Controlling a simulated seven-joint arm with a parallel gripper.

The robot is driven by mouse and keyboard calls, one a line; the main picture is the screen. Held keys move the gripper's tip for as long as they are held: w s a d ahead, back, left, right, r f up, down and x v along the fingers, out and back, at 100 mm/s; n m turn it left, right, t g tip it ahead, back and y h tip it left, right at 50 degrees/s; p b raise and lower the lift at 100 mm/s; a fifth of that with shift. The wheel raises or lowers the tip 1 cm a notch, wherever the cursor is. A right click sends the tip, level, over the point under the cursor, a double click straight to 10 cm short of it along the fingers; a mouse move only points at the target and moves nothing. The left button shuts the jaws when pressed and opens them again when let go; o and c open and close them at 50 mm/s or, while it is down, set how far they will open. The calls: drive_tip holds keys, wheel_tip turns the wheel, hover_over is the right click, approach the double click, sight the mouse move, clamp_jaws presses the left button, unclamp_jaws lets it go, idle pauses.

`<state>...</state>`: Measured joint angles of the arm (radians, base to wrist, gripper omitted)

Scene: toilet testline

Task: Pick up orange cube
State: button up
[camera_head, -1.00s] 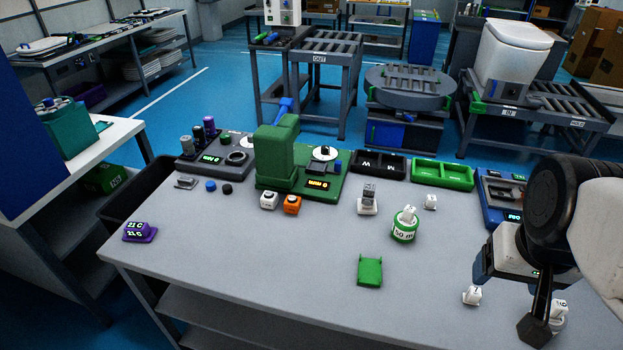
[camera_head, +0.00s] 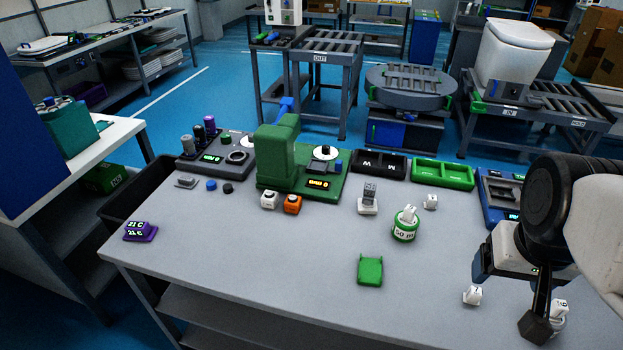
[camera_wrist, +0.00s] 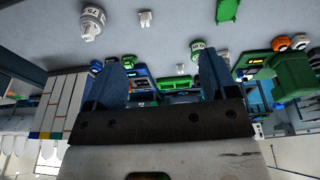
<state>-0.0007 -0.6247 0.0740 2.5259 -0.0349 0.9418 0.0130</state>
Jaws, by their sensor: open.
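The orange cube (camera_head: 292,204) sits on the grey table in front of the green machine, just right of a white cube (camera_head: 269,200). In the wrist view the orange cube (camera_wrist: 281,43) shows near the upper right, with the white cube (camera_wrist: 300,41) beside it. My gripper (camera_head: 540,318) is over the right end of the table, far to the right of the orange cube. In the wrist view my gripper's two fingers (camera_wrist: 163,80) stand wide apart with nothing between them.
The green machine (camera_head: 277,155) stands right behind the cubes. A green-white roll (camera_head: 405,226), a green tray piece (camera_head: 370,270) and small white parts (camera_head: 472,295) lie between the cube and my arm. The front left of the table (camera_head: 230,260) is clear.

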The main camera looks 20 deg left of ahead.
drive_tip(key=w+a+f+n+h, duration=0.1)
drive_tip(key=w+f+n+h, duration=0.15)
drive_tip(key=w+n, duration=0.35)
drive_tip(key=w+a+f+n+h, duration=0.2)
drive_tip(key=w+n+h, duration=0.1)
drive_tip(key=w, duration=0.5)
drive_tip(key=n+t+y, duration=0.3)
drive_tip(key=n+t, duration=0.7)
drive_tip(key=n, duration=1.2)
hover_over(291, 205)
drive_tip(key=s+d, duration=0.3)
drive_tip(key=d, duration=0.6)
wheel_tip(291, 205, down, 17)
drive_tip(key=a+f+n+y, duration=0.1)
drive_tip(key=a+f, duration=0.1)
drive_tip(key=a, duration=0.1)
drive_tip(key=a+f+n+y, duration=0.1)
drive_tip(key=a+f+n, duration=0.1)
drive_tip(key=a, duration=0.1)
drive_tip(key=s+a+f+n+t+y, duration=0.1)
drive_tip(key=a+f+n, duration=0.1)
drive_tip(key=a, duration=0.1)
drive_tip(key=shift+s+f, duration=0.1)
drive_tip(key=shift+f, duration=0.15)
drive_tip(key=shift+x, duration=1.3)
